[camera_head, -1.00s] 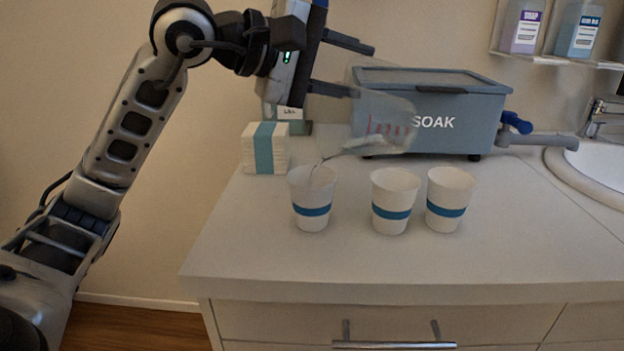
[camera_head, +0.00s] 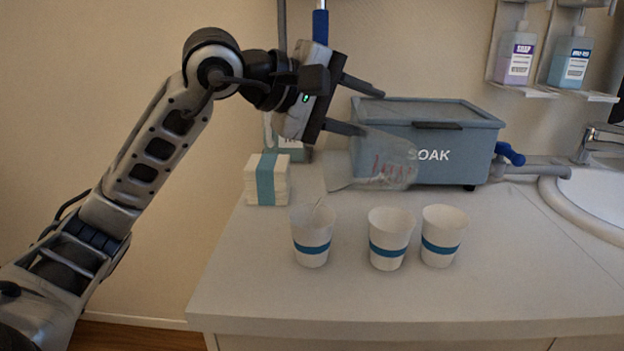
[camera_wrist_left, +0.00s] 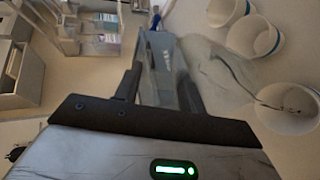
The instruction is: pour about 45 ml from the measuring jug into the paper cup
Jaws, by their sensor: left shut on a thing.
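The clear measuring jug (camera_head: 385,165) with red markings is tilted in my left gripper (camera_head: 371,111), its lip toward the left. My left gripper is shut on it; the jug also shows faintly in the left wrist view (camera_wrist_left: 215,75). Three white paper cups with blue bands stand in front: the left cup (camera_head: 312,238), the middle cup (camera_head: 390,241) and the right cup (camera_head: 443,236). A thin dark strand, seemingly liquid, runs from the jug's lip to the left cup, which also shows in the left wrist view (camera_wrist_left: 290,112). The levels are unclear. My right gripper is not in view.
A grey-blue SOAK box (camera_head: 460,165) with a tap stands behind the jug. A stack of paper towels (camera_head: 266,180) stands at the left, and a sink (camera_head: 590,205) is at the right. The counter (camera_head: 400,300) in front of the cups is clear.

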